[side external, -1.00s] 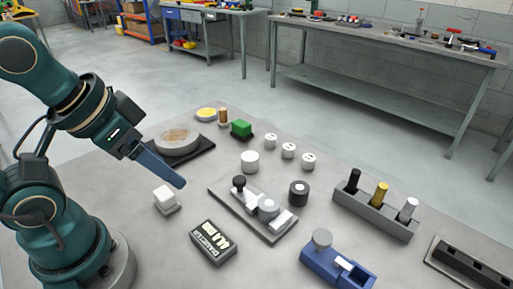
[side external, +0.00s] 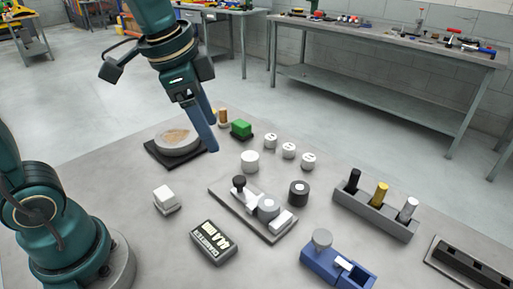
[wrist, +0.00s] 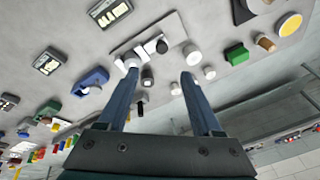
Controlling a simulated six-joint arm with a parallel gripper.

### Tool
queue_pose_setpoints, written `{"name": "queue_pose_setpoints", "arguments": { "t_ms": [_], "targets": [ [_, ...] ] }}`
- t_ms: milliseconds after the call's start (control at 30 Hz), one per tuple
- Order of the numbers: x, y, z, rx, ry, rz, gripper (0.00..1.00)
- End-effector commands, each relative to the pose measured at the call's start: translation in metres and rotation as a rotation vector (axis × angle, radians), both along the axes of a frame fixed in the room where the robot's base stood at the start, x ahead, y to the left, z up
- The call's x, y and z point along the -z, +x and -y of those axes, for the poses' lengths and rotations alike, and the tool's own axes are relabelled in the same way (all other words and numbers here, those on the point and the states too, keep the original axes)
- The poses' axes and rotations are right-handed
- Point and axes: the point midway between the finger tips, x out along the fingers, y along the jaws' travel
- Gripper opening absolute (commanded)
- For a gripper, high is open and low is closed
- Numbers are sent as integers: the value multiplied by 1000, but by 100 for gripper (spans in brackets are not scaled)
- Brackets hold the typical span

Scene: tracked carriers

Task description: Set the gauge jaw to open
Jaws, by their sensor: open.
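The gauge is a pale metal plate (side external: 228,204) in the middle of the table, with a dark round knob (side external: 239,183) on a post and silver blocks (side external: 268,208) on it. It also shows at the top of the wrist view (wrist: 122,48), beyond the fingers. How wide its jaw stands is too small to tell. A dark display box (side external: 212,242) with lit digits lies in front of the plate. My gripper (side external: 208,146) is raised behind and left of the plate, apart from it, pointing down. In the wrist view its two blue fingers (wrist: 160,73) are spread with nothing held.
A grey round disc (side external: 178,141) on a dark base and a green block (side external: 241,128) stand near my gripper. White cylinders (side external: 250,161), a black-ringed cylinder (side external: 298,193), a pin rack (side external: 374,216) and a blue fixture (side external: 335,262) surround the plate. A white block (side external: 166,198) stands left.

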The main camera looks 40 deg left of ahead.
Motion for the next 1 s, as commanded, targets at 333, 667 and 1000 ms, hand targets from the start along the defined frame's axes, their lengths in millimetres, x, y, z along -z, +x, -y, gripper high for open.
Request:
{"name": "queue_pose_setpoints", "arguments": {
  "t_ms": [333,667,1000],
  "targets": [
    [60,58,-1,165,33,-217,66],
    [101,60,-2,162,24,-315,66],
    [140,60,-2,161,24,-315,66]
  ]
}}
